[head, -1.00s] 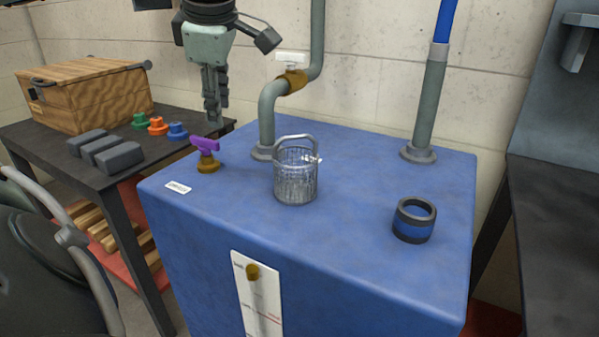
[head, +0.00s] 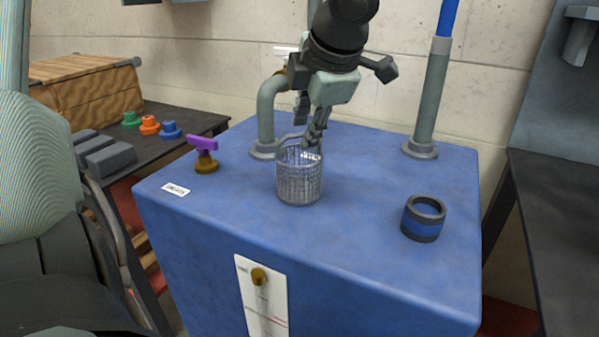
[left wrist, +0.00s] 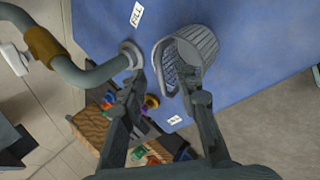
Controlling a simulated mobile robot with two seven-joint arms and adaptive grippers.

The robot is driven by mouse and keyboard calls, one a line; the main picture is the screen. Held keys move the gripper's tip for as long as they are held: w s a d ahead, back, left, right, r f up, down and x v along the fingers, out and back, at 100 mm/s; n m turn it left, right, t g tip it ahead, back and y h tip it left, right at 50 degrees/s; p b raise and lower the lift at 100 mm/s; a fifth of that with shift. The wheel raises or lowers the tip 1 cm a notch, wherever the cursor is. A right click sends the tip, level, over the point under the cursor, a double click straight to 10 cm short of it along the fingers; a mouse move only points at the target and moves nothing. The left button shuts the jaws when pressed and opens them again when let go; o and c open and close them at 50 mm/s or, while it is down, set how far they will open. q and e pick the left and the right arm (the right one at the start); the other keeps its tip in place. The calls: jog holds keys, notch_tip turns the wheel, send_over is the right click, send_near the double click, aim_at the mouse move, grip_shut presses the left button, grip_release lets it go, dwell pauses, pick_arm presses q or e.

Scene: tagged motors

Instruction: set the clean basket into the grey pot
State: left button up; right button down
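The basket (head: 299,180) is a silvery mesh cylinder with a raised loop handle. It stands upright on the blue cabinet top (head: 365,220). In the left wrist view the basket (left wrist: 203,45) lies at the upper middle, with its open mouth partly behind one finger. My left gripper (head: 310,127) is at the basket's rear rim near the handle, in the head view. Its fingers are apart in the left wrist view (left wrist: 160,70); one overlaps the basket's mouth, the other is beside it. Contact cannot be told. I cannot make out a grey pot. My right gripper is out of view.
A purple-handled valve (head: 205,155) stands left of the basket, and a grey pipe (head: 268,120) rises behind it. A dark ring-shaped cup with a blue band (head: 424,218) stands to the right. Another pipe (head: 428,110) rises at the back right. The front cabinet top is clear.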

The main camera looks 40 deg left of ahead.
pick_arm(q)
jog(key=shift+x, duration=1.4)
jog(key=shift+s, duration=0.15)
grip_shut()
